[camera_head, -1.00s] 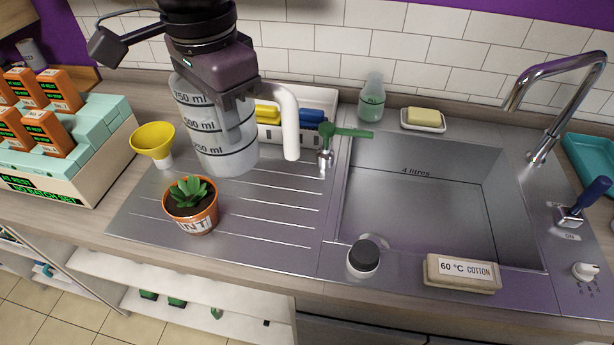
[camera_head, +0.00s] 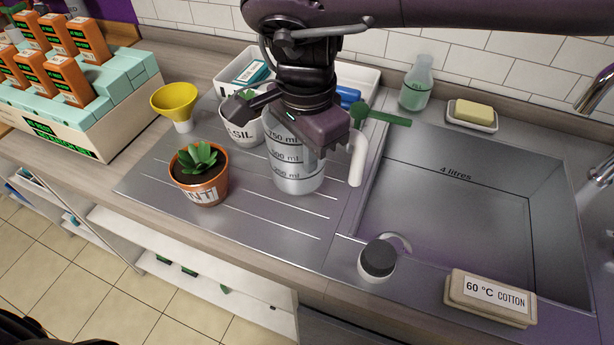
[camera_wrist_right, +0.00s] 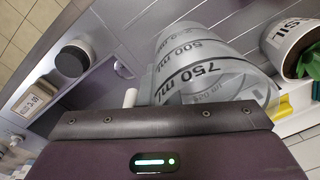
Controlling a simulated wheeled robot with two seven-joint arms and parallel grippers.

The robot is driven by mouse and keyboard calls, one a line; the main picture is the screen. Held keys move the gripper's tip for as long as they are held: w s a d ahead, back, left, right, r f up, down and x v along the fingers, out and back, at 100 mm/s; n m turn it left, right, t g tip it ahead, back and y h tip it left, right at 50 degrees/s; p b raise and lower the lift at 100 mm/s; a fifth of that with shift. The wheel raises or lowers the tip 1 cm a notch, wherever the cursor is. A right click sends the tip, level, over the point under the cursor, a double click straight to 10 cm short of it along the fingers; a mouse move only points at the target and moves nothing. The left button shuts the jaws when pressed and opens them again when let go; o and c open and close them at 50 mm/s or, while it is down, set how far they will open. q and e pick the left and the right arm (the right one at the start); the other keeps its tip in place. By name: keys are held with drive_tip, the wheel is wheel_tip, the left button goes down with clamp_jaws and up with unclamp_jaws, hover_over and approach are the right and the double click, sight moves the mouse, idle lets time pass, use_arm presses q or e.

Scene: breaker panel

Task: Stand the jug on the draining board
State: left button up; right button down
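The clear jug (camera_head: 296,172) with black millilitre marks and a white handle (camera_head: 358,160) is upright over the right part of the ribbed draining board (camera_head: 262,222). Its base looks at or very near the board; I cannot tell if it touches. My right gripper (camera_head: 312,148) comes down from above and is shut on the jug near its handle side. In the right wrist view the jug (camera_wrist_right: 205,62) lies just beyond the gripper body; the fingertips are hidden there. My left gripper is not in view.
A basil pot (camera_head: 243,128) stands close behind-left of the jug. A potted succulent (camera_head: 200,188) and yellow funnel (camera_head: 174,100) are further left. A white tray (camera_head: 350,78) is behind.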

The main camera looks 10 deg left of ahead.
sight(308, 192)
drive_tip(key=shift+f, duration=2.6)
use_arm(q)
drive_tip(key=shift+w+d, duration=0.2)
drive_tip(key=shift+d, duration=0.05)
use_arm(e)
drive_tip(key=shift+f, duration=0.15)
drive_tip(key=c, duration=1.6)
unclamp_jaws()
drive_tip(key=shift+c, duration=0.2)
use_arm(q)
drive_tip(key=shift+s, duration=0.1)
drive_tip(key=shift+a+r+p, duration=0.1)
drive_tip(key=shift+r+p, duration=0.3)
use_arm(e)
wheel_tip(308, 192, up, 12)
drive_tip(key=shift+s+r, duration=0.2)
drive_tip(key=shift+s, duration=0.15)
